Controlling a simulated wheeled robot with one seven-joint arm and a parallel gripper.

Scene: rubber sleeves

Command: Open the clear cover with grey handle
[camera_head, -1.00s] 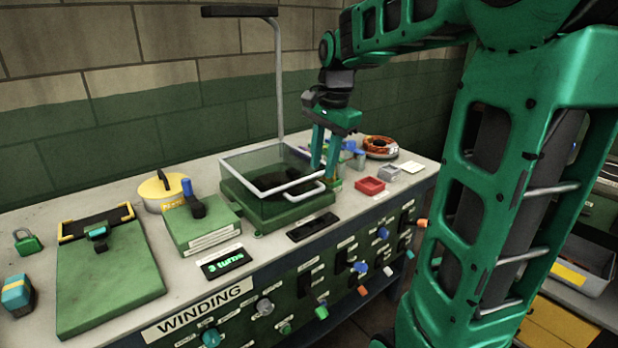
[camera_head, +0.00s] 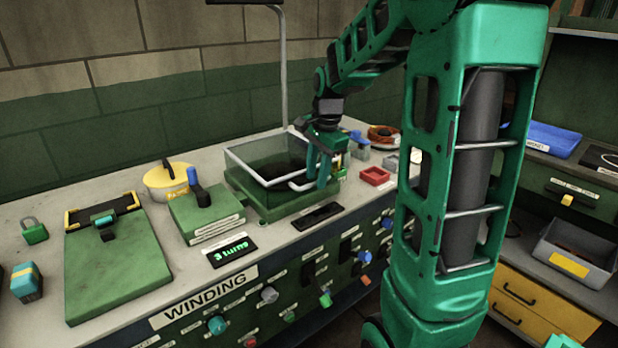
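The clear cover (camera_head: 247,158) is a see-through box with a pale rim, sitting lowered on a green base (camera_head: 268,208) on the bench. Its grey handle (camera_head: 302,184) sticks out at the front right corner of the cover. My gripper (camera_head: 318,184) points down at that corner, right by the handle. Its fingers overlap the handle's right end in the view. Whether they are closed on it cannot be made out at this size.
A tall post (camera_head: 283,75) rises behind the cover. A green box with a blue lever (camera_head: 207,215) stands to the left, and a red tray (camera_head: 375,176) to the right. A dark panel (camera_head: 318,216) lies in front. A clipboard-like green board (camera_head: 115,262) is at far left.

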